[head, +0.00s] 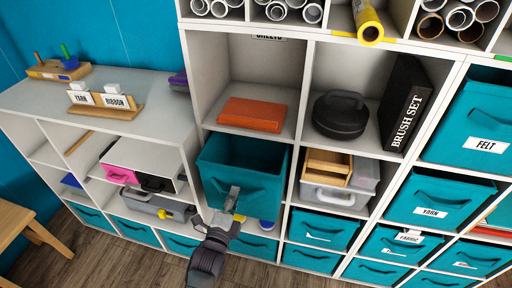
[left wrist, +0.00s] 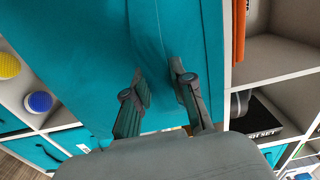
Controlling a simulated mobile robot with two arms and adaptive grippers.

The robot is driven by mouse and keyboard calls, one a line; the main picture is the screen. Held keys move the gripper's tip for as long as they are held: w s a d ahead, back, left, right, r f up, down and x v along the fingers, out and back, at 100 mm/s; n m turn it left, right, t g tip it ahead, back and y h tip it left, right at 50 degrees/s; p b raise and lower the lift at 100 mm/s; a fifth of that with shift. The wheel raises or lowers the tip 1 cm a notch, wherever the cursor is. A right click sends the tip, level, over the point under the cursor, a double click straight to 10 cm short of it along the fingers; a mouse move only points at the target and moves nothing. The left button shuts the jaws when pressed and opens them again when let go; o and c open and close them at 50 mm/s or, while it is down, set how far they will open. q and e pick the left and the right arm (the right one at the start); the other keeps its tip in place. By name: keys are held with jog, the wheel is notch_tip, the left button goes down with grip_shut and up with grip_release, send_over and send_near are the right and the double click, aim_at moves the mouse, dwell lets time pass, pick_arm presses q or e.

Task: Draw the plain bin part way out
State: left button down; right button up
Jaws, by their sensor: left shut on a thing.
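The plain teal bin (head: 255,194) has no label and sits in the middle cubby of the shelf in the head view. Its open top and inside show, and its front juts out from the shelf. My left gripper (head: 231,199) is at the front of the bin, shut on its handle. In the left wrist view the teal front of the bin (left wrist: 100,60) fills much of the picture, with the fingers of my left gripper (left wrist: 160,82) on either side of a fold of teal cloth. My right gripper is not in view.
An orange box (head: 251,114) lies in the cubby above. A drawer organizer (head: 328,182) is to the right. Labelled teal bins stand further right, including the yarn bin (head: 437,199). A yellow ball (left wrist: 9,65) and a blue ball (left wrist: 40,102) show beside the bin.

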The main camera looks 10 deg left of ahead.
pick_arm(q)
jog(key=shift+s, duration=0.45)
jog(key=c, duration=0.9)
grip_release()
jog(key=shift+f, duration=0.1)
jog(key=shift+s, duration=0.1)
jog(key=s+p, duration=0.3)
jog(key=s, duration=0.5)
jog(key=shift+s+a, duration=0.2)
jog(key=shift+s, duration=0.2)
dwell(0.7)
dwell(0.4)
